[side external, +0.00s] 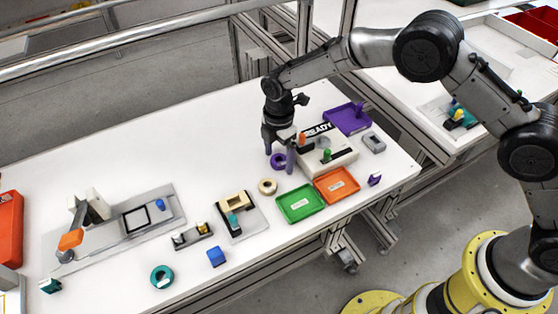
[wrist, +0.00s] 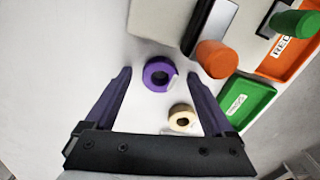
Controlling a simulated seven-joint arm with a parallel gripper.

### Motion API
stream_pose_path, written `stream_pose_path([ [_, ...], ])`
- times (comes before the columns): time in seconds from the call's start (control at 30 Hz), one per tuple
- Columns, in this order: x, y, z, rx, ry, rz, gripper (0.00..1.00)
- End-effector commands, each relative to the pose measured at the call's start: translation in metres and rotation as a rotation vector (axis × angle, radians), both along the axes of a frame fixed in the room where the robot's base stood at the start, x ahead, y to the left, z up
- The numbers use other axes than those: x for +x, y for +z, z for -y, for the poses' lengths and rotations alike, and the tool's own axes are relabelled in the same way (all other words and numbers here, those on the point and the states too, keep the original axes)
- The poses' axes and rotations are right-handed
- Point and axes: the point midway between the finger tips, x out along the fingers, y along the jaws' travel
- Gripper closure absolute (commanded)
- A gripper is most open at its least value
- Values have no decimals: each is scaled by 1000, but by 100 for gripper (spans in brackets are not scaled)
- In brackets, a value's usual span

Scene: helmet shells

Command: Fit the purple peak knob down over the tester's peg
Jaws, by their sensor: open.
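A purple upright cylinder (side external: 359,109), which looks like the peak knob, stands at the purple tray behind the tester. The tester (side external: 340,160) is a pale box with a READY sign; its edge shows in the wrist view (wrist: 165,25). An orange cylinder (side external: 303,138) and a green one (side external: 327,155) stand upright at it; I cannot make out a bare peg. My gripper (side external: 279,164) is open, pointing down left of the tester. In the wrist view a purple ring (wrist: 147,74), like a tape roll, lies between the fingertips (wrist: 159,72), apart from both.
A beige roll (side external: 267,186) lies near the right finger. Green (side external: 300,205) and orange (side external: 337,198) trays sit in front of the tester. A small purple piece (side external: 375,179) and a grey block (side external: 374,143) are to its right.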

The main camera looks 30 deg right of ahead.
Motion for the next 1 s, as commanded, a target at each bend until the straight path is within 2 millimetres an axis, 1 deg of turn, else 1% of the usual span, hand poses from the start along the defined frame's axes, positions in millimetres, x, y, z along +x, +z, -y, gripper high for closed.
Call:
stream_pose_path([
  [0.1,0,0,0,0,0,0,12],
  [0.17,0,0,0,0,0,0,23],
  [0.2,0,0,0,0,0,0,30],
  [0.27,0,0,0,0,0,0,41],
  [0.3,0,0,0,0,0,0,48],
  [0.47,0,0,0,0,0,0,77],
  [0.5,0,0,0,0,0,0,84],
  [0.6,0,1,0,0,0,0,100],
  [0.87,0,2,0,0,0,0,100],
  [1.0,0,9,0,0,0,1,100],
])
